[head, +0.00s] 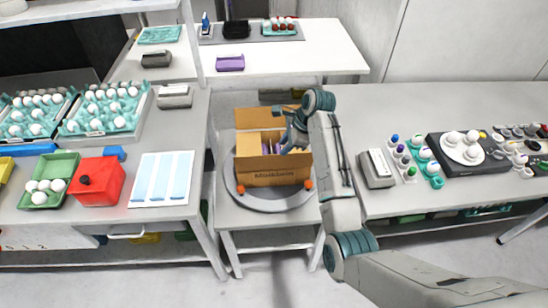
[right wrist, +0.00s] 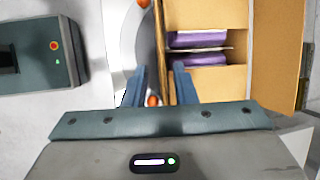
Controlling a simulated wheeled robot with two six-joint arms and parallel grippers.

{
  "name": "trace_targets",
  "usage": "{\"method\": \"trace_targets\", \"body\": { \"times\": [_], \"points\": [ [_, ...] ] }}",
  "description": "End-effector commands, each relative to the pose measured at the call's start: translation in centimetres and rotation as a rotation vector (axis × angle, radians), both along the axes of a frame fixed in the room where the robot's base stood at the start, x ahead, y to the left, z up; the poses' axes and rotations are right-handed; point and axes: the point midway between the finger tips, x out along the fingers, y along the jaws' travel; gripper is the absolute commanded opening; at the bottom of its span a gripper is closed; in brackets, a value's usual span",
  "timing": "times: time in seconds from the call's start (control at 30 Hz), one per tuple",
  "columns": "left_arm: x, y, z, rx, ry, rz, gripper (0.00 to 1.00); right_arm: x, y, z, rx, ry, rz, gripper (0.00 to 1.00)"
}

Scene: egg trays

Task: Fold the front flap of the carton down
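The brown carton (head: 275,180) stands on a grey round turntable (head: 232,196), with its printed front toward me. Its back flap (head: 258,117) stands up. In the right wrist view the carton's back flap (right wrist: 278,50) is at the right and purple packs (right wrist: 200,60) lie inside. The front flap (right wrist: 160,45) shows there as a thin upright edge. My right gripper (head: 287,146) is over the carton's right part. In the wrist view its fingers (right wrist: 159,70) are apart, one on each side of that edge; I cannot tell if they touch it. My left gripper is not in view.
Orange knobs (head: 308,184) sit at the turntable's front edge. The left table holds egg trays (head: 105,130) and a red box (head: 97,182). The right table holds a grey device (head: 376,168) and a dark egg stand (head: 465,153). Floor in front of the turntable is clear.

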Motion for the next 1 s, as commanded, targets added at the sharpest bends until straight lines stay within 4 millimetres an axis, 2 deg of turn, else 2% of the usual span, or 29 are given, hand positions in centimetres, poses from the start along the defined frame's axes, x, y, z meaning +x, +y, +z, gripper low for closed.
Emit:
{"method": "trace_targets", "body": {
  "times": [0.3, 0.5, 0.7, 0.93, 1.0],
  "points": [
    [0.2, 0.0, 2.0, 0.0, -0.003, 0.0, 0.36, 0.9, 2.3, -5.3, 0.0, 0.005, 0.002, 0.25],
    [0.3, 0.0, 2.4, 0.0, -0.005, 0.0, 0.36, 1.3, 3.2, -7.6, -0.001, 0.001, 0.001, 0.25],
    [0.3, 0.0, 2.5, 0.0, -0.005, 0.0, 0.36, 1.5, 3.5, -8.5, -0.001, 0.0, 0.001, 0.25],
    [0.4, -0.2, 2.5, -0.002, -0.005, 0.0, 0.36, 1.5, 3.5, -8.5, -0.001, -0.001, 0.002, 0.25],
    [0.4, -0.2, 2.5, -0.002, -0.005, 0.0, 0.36, 1.5, 3.5, -8.5, -0.001, -0.001, 0.002, 0.13]
  ]
}}
